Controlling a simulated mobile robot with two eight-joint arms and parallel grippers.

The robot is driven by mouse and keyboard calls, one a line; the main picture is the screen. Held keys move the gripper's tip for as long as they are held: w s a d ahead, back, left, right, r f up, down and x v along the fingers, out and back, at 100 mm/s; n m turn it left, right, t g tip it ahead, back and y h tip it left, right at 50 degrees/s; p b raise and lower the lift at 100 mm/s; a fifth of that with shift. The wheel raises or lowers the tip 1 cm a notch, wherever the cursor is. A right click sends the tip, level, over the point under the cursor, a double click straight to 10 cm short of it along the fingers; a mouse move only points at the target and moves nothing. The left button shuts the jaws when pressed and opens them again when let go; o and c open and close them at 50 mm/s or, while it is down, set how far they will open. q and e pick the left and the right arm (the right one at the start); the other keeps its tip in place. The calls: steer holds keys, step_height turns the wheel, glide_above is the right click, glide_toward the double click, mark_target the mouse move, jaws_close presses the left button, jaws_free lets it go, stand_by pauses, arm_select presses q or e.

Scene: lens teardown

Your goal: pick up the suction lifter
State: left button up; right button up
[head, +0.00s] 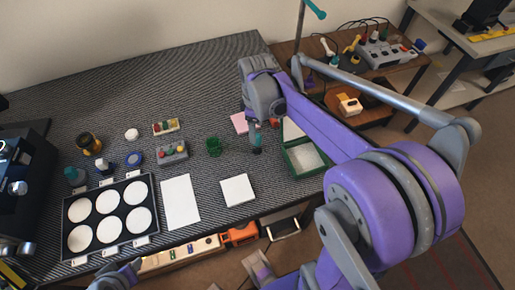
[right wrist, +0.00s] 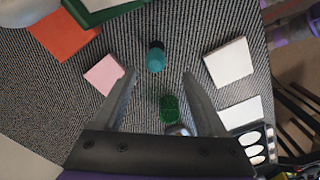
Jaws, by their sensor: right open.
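A small upright teal piece with a dark top, which looks like the suction lifter (right wrist: 156,57), stands on the striped mat. In the right wrist view it lies beyond my fingertips, roughly centred between them. In the head view the lifter (head: 257,150) shows just below my right gripper (head: 262,125), partly hidden by it. My right gripper (right wrist: 158,85) is open, with nothing between its fingers. Part of my left gripper (head: 118,275) shows at the bottom left of the head view; its fingers cannot be made out.
A green cup (head: 213,147) stands left of the lifter. A pink pad (head: 239,122) and a green-rimmed tray (head: 290,165) lie close by. A white pad (head: 237,190) is in front. A black tray of white discs (head: 152,178) sits at the left.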

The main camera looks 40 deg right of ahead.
mark_target(257, 145)
steer(key=f, duration=0.5)
steer(key=shift+w+d, duration=0.1)
steer(key=shift+d, duration=0.15)
steer(key=shift+w+f+b, duration=0.15)
steer(key=shift+f+b, duration=0.4)
steer(key=shift+f, duration=2.5)
jaws_close()
